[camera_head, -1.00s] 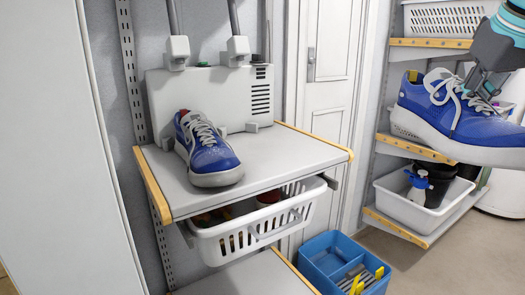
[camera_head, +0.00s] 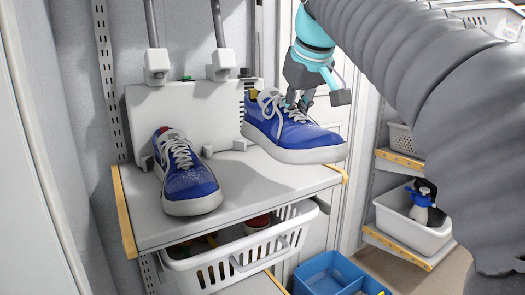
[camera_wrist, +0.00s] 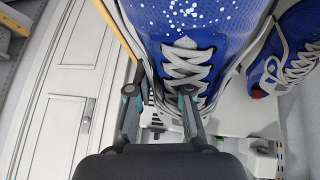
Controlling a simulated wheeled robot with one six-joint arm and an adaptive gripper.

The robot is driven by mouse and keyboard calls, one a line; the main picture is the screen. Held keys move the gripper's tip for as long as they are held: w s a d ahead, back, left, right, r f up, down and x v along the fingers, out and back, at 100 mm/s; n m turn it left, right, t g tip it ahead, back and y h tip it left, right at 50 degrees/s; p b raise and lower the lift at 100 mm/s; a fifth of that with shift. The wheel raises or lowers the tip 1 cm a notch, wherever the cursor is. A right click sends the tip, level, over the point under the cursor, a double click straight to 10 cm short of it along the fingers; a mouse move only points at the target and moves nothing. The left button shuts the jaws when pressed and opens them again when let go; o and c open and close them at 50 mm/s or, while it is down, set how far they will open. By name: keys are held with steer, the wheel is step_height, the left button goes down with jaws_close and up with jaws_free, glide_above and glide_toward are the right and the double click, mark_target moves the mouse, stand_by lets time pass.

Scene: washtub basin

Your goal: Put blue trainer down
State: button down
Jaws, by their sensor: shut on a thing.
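My gripper (camera_head: 306,98) is shut on a blue trainer (camera_head: 285,132) with white laces and a pale sole. In the head view this trainer is over the right part of the grey shelf (camera_head: 255,178), toe pointing right and toward the viewer; I cannot tell whether its sole touches the shelf. In the wrist view my gripper (camera_wrist: 160,95) grips the held trainer (camera_wrist: 195,22) near its laces. A second blue trainer (camera_head: 190,182), speckled white at the toe, stands on the shelf to the left. It also shows at the right of the wrist view (camera_wrist: 300,30).
A white panel unit (camera_head: 175,110) with two pipes stands at the shelf's back. A white basket (camera_head: 240,258) hangs under the shelf, and a blue caddy (camera_head: 325,275) is below right. Bare shelf lies between the trainers and along the front.

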mark_target(275, 103)
steer(key=w+a+f, duration=0.1)
steer(key=a, duration=0.1)
steer(key=w+a+f, duration=0.2)
steer(key=a+f, duration=0.1)
steer(key=shift+w+a, duration=0.3)
steer(key=shift+w, duration=0.1)
steer(key=shift+a+f, duration=0.1)
steer(key=shift+f, duration=0.05)
steer(key=shift+f+b, duration=0.7)
steer(key=shift+f, duration=1.2)
steer(key=shift+w, duration=0.1)
steer(key=c, duration=1.1)
jaws_free()
steer(key=shift+f, duration=0.1)
steer(key=shift+r, duration=0.35)
steer(key=p+v, duration=0.2)
steer(key=v, duration=0.9)
steer(key=shift+s+d+r, duration=0.2)
steer(key=shift+s, duration=0.1)
